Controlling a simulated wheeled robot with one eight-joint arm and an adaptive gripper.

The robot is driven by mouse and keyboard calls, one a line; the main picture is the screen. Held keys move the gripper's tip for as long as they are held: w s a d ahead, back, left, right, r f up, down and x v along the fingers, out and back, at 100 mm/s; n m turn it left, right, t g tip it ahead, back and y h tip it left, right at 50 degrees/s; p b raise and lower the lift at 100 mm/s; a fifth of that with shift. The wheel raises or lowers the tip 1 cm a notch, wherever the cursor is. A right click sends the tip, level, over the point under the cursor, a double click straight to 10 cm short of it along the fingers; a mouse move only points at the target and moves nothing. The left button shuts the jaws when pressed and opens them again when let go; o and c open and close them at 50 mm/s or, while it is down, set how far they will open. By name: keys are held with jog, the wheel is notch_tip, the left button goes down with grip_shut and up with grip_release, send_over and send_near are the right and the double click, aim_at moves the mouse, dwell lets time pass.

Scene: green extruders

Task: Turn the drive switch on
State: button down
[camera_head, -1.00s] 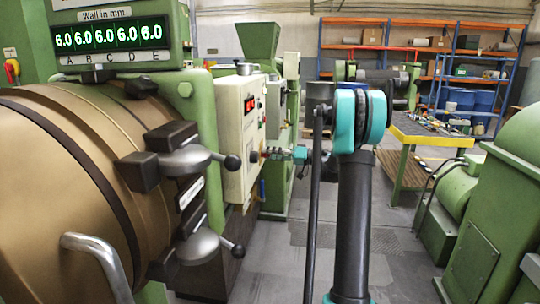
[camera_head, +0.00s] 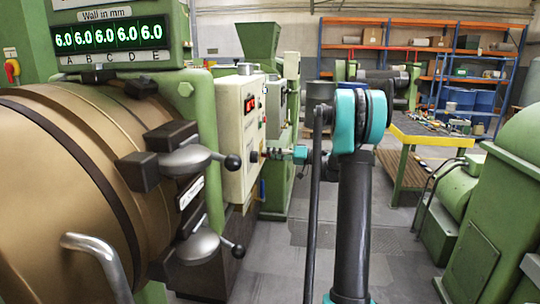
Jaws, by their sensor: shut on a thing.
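A cream control box (camera_head: 228,130) stands left of centre, fixed beside the green machine. My gripper (camera_head: 265,154) is at the lower part of this face, at the end of my teal and black arm. It is shut on a small knob-like part there, which I take to be the drive switch. The fingers largely hide that part, so I cannot tell its position.
A brown-gold barrel with black clamps and ball-ended levers (camera_head: 231,161) is close on the left. Green machinery (camera_head: 500,220) stands on the right. A yellow-edged workbench (camera_head: 425,135) is behind my arm. Grey floor (camera_head: 395,240) is clear around the arm.

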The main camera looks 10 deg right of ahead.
jog(key=m, duration=0.6)
jog(key=m+g, duration=0.1)
jog(key=m, duration=0.5)
jog(key=shift+w+m, duration=0.1)
jog(key=shift+m, duration=0.2)
dwell(0.6)
jog(key=c, duration=1.2)
grip_release()
jog(key=shift+d, duration=0.15)
jog(key=v, duration=1.1)
jog(key=shift+d+r, duration=0.2)
jog(key=shift+d, duration=0.15)
